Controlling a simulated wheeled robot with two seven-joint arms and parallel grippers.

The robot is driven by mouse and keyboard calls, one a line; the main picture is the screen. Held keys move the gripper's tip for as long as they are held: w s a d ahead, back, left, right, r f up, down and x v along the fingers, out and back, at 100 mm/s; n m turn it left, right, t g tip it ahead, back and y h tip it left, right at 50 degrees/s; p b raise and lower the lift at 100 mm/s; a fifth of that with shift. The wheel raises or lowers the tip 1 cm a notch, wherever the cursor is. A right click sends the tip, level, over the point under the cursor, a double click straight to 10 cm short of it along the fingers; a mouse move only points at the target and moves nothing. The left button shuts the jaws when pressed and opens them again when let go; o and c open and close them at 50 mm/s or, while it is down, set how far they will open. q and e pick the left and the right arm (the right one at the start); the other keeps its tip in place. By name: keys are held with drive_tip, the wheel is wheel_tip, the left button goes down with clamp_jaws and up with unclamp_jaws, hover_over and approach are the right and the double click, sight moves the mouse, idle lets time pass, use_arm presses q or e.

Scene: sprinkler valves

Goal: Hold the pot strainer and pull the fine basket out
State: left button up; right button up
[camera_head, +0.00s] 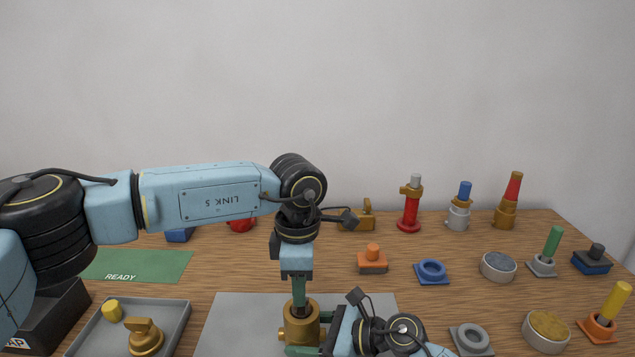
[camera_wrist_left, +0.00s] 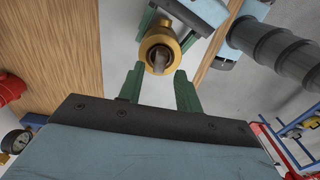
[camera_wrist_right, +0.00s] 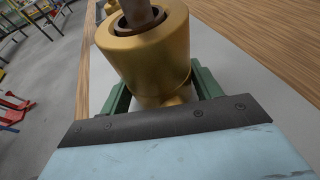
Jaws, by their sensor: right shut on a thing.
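The pot strainer (camera_head: 300,325) is a brass-coloured round pot, upright above the grey mat. My right gripper (camera_head: 303,349) is shut on its lower body, with one green finger on each side in the right wrist view. The fine basket (camera_wrist_right: 140,14) is a grey-brown cylinder standing in the pot's round mouth. It also shows inside the ring in the left wrist view (camera_wrist_left: 160,58). My left gripper (camera_head: 299,290) points down just above the pot. Its green fingers are apart, with the pot's mouth in line with the gap. Whether they touch the basket is unclear.
A grey tray (camera_head: 175,322) at the left holds a yellow piece (camera_head: 112,310) and a brass fitting (camera_head: 144,338). A green READY mat (camera_head: 135,265) lies behind it. Several valves and fittings stand at the right, including a red-and-silver one (camera_head: 411,205). The grey mat (camera_head: 235,318) is bare left of the pot.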

use_arm(q)
drive_tip(key=shift+f, duration=1.75)
clamp_jaws()
drive_tip(key=shift+r, duration=0.15)
wheel_tip(320, 180, up, 11)
idle(0.6)
drive_tip(key=shift+r, duration=0.1)
idle(0.3)
use_arm(e)
drive_tip(key=o, duration=1.4)
